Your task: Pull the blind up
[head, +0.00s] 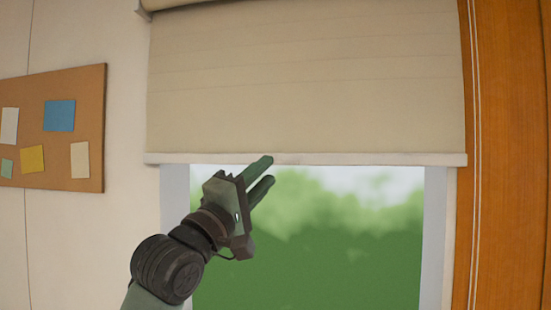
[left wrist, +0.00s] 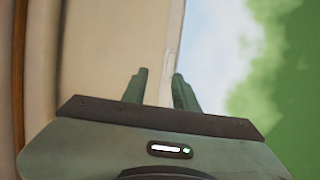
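The beige roller blind (head: 305,80) hangs over the upper part of the window, and its pale bottom bar (head: 370,159) runs level across it. My left gripper (head: 267,171) is at this bar, left of its middle. Its fingers are a little apart, the upper one in front of the bar and the lower one just below it over the glass. In the left wrist view, the gripper (left wrist: 159,75) has a gap between its fingertips, with the blind (left wrist: 110,40) behind; the bar's edge lies near the right finger. Contact cannot be told. My right gripper is not in view.
The window (head: 330,240) shows blurred greenery and sky below the blind. A cord (head: 475,150) hangs at the right beside wooden panelling (head: 510,120). A cork board (head: 90,110) with coloured notes is on the left wall.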

